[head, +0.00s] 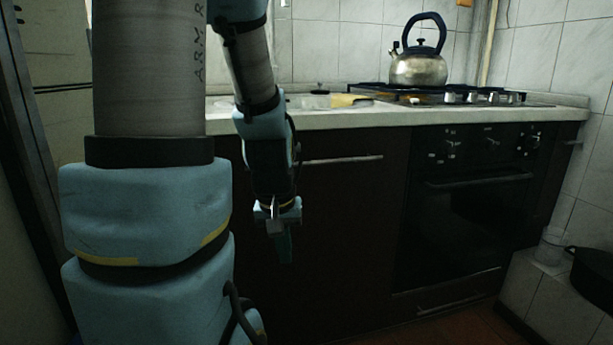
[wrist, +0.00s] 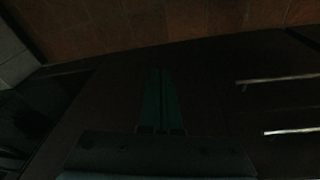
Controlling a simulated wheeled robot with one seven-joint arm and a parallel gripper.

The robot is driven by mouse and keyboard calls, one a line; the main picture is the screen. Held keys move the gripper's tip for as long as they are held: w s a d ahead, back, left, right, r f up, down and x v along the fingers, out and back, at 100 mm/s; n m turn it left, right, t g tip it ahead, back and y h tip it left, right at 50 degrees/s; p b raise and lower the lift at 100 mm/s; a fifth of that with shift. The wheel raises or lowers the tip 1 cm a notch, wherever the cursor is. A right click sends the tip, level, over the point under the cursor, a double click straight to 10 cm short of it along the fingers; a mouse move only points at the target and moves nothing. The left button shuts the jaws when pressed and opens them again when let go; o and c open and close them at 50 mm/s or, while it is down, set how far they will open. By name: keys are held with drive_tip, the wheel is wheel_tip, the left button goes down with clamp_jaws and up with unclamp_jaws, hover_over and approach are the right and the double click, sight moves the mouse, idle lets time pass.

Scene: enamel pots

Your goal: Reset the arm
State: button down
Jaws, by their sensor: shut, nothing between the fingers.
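My gripper (head: 285,250) hangs pointing down in front of the dark cabinet front, below the counter's edge. It is empty, and nothing touches its fingertips. In the wrist view the two green fingers (wrist: 160,98) lie side by side, closed together. My arm comes down from the top of the head view, its lower part bent toward the cabinet.
A steel kettle (head: 418,68) with a dark handle stands on the gas hob (head: 440,95). The pale counter (head: 350,117) runs above a dark oven (head: 465,205). A dark pot (head: 595,275) sits at the lower right. Red-brown floor (wrist: 120,25) shows in the wrist view.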

wheel_tip(320, 180, up, 32)
drive_tip(key=s+a+p, duration=0.1)
drive_tip(key=s+p, duration=0.1)
drive_tip(key=p, duration=2.9)
drive_tip(key=shift+a+m+y, duration=0.25)
drive_tip(key=shift+m+y, duration=0.05)
drive_tip(key=shift+m, duration=0.1)
